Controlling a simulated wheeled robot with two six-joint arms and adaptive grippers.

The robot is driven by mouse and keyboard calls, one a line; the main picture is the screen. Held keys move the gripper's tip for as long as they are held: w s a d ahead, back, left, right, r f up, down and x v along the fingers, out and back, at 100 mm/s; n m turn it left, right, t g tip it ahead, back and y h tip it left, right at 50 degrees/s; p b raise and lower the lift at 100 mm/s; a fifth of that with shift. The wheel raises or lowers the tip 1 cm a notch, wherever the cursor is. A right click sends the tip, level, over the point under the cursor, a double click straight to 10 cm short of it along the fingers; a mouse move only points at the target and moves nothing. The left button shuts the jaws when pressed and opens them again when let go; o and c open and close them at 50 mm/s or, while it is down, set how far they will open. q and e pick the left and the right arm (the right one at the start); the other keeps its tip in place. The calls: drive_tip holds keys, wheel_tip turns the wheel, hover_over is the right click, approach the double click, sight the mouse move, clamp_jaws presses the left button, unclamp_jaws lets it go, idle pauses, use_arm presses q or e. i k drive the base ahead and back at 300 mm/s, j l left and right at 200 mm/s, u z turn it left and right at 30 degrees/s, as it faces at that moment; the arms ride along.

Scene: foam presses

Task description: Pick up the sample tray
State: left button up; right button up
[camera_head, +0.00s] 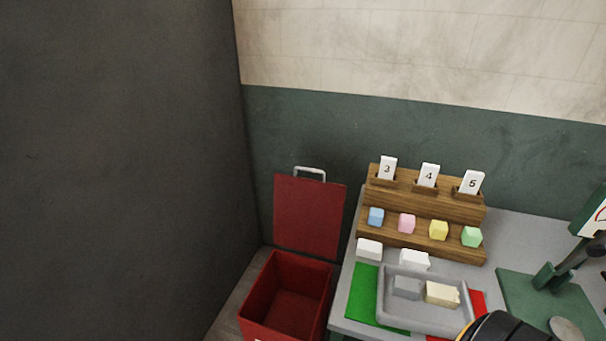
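The sample tray (410,311) is a shallow grey tray with raised rims on the grey table, at the lower right of the head view. It lies across part of a green mat (365,298) and beside a red mat (478,302). A grey block (406,287) and a cream block (441,294) sit in it. A black rounded part of my arm covers the area by its lower right corner. Neither gripper's fingers show.
A wooden stepped rack (428,206) with cards 3, 4, 5 and several coloured blocks stands behind the tray. White blocks (369,249) lie between them. A green press (550,300) stands right. An open red bin (290,295) is left of the table.

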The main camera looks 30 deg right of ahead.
sight(419, 316)
drive_tip(key=z, duration=2.2)
drive_tip(key=j+u, duration=0.4)
drive_tip(key=i+l, duration=0.05)
drive_tip(key=l, duration=0.05)
